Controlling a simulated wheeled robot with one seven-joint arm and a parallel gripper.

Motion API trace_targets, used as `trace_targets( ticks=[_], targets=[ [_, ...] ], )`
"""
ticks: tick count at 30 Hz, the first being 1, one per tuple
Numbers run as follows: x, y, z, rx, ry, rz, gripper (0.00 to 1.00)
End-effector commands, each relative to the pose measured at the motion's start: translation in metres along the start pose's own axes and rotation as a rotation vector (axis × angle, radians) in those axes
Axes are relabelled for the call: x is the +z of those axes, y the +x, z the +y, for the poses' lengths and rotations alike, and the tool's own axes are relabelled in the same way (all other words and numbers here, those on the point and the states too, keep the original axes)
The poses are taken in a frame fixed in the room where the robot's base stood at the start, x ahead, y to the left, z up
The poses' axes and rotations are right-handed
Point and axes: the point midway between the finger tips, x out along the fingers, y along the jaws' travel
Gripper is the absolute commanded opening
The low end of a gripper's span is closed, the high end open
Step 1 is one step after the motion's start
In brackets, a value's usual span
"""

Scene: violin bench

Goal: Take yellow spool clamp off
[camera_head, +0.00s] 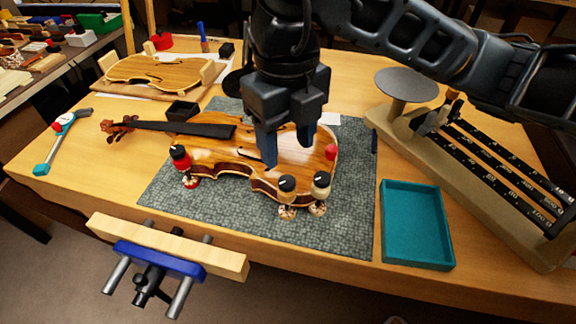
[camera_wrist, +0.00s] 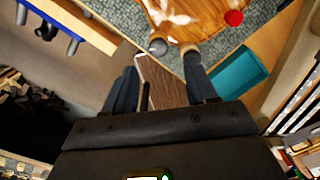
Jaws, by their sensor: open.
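The violin (camera_head: 215,150) lies on a grey mat, its neck to the left. The yellow spool clamp (camera_head: 287,186), with a dark cap and an ochre band, stands at the violin's near right edge. A cream spool clamp (camera_head: 320,188) stands close to its right, and a red spool clamp (camera_head: 181,160) is at the left edge. My gripper (camera_head: 287,148) is open and empty, pointing down over the violin's body, behind the yellow clamp in the picture. In the wrist view, two clamp tops (camera_wrist: 157,46) show beyond the open fingers; which is yellow is unclear.
A teal tray (camera_head: 416,225) lies to the right and looks empty. A scale with black beams (camera_head: 500,170) stands beyond it. A blue vise (camera_head: 160,258) is at the front edge. A red knob (camera_head: 330,152) is on the violin's right end. A small black box (camera_head: 182,110) is near the neck.

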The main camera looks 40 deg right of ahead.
Motion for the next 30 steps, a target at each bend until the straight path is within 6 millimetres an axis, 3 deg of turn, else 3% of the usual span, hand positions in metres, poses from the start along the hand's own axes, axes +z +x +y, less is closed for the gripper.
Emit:
trace_targets(
  ticks=[9,15,26,30],
  targets=[
    [-0.001,0.048,0.002,0.007,-0.001,0.005,0.57],
    [-0.001,0.068,0.002,0.006,-0.003,0.004,0.57],
    [-0.001,0.072,0.002,0.006,-0.005,0.002,0.56],
    [-0.001,0.072,0.002,0.006,-0.005,0.002,0.42]
  ],
)
